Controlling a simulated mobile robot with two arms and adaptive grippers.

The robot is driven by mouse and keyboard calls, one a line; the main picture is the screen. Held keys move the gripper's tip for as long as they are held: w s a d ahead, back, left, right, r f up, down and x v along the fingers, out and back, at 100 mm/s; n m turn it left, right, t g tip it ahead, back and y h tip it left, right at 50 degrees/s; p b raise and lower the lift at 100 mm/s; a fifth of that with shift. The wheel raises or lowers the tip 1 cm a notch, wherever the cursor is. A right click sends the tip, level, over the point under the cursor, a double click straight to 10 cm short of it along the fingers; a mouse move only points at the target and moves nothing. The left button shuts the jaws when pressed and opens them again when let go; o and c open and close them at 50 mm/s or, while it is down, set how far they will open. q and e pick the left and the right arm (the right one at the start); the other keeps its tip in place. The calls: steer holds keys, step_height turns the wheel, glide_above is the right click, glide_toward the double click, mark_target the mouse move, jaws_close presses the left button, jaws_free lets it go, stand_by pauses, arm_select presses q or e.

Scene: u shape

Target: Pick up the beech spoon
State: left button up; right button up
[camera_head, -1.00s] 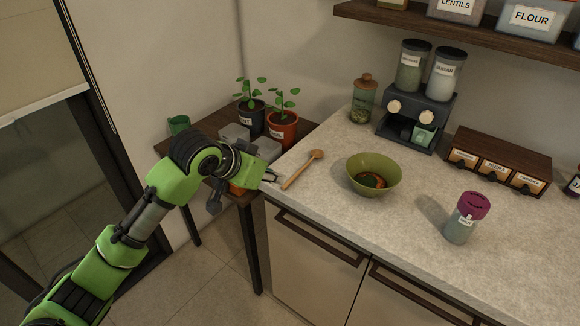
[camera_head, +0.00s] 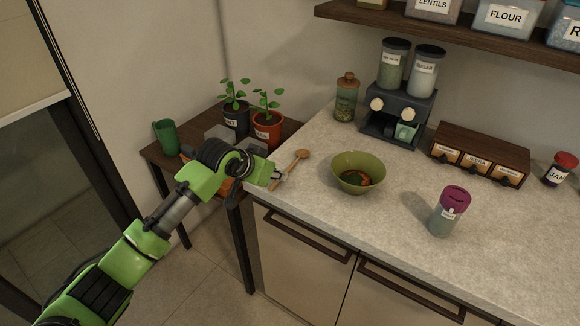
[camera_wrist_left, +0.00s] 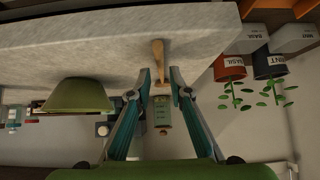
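The beech spoon (camera_head: 301,156) lies on the counter near its left end, its bowl pointing away from me. My left gripper (camera_head: 282,176) is at the near end of its handle. In the left wrist view the spoon's handle (camera_wrist_left: 157,50) shows between the two spread fingers of my left gripper (camera_wrist_left: 159,72), with a gap on each side. The fingers look open and empty. I cannot tell how high they are above the counter. My right gripper is not in view.
A green bowl (camera_head: 358,173) stands right of the spoon, and a purple-lidded shaker (camera_head: 448,211) further right. A corked jar (camera_head: 346,98) and a dark dispenser (camera_head: 397,112) stand behind. Potted plants (camera_head: 267,131) and a green mug (camera_head: 165,136) are on the side table.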

mark_target(290, 169)
arm_select(q)
steer(key=shift+x, duration=1.5)
steer(key=shift+r, duration=0.1)
steer(key=shift+w, duration=0.1)
jaws_close()
